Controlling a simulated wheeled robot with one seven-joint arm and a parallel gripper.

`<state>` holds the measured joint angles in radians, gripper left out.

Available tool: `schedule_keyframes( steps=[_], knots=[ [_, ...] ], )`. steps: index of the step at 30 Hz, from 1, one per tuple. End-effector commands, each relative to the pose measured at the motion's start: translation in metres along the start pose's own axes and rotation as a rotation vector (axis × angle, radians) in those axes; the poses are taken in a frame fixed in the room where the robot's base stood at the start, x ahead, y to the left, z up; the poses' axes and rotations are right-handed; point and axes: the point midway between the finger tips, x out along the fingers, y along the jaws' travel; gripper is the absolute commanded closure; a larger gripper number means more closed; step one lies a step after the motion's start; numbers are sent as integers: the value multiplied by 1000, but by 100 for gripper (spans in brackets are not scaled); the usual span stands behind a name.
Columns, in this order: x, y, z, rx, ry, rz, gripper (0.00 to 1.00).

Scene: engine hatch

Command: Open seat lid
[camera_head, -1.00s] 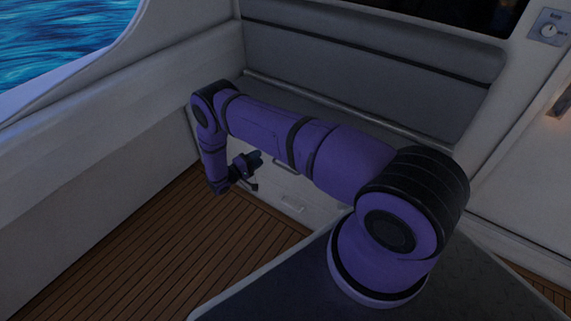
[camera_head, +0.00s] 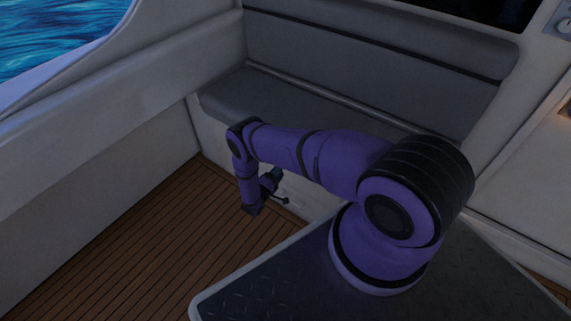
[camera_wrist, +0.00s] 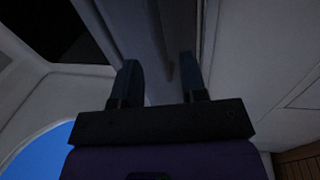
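The seat (camera_head: 300,108) is a bench with a grey cushion top against the back wall, left of centre in the head view. Its lid looks down. The pale front panel (camera_head: 215,140) drops to the floor and is partly hidden by my arm. My gripper (camera_head: 280,188) is low in front of that panel. In the wrist view my gripper (camera_wrist: 160,80) has its two fingers apart, with no object clearly held between them. A long grey band runs behind the fingers; I cannot tell whether it is the cushion edge. Any handle on the panel is hidden or too dark to tell.
The wooden floor (camera_head: 130,240) is clear at the left. A white side wall (camera_head: 90,130) bounds the bench on the left. A grey backrest (camera_head: 370,55) stands behind the seat. A white cabinet side (camera_head: 530,180) is at the right.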

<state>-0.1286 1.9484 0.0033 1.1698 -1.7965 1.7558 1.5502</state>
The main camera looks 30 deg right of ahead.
Motion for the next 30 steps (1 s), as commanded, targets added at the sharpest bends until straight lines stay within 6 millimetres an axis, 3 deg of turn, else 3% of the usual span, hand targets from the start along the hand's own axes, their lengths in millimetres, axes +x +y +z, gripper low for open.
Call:
schedule_keyframes(
  steps=[3,9,22,23,28,30],
  knots=[
    [22,0,1,0,-5,0,61],
    [46,0,0,0,-2,0,61],
    [56,0,0,0,0,0,61],
    [56,0,0,0,0,0,63],
    [56,0,0,0,0,0,100],
    [56,0,0,0,0,0,100]
  ],
)
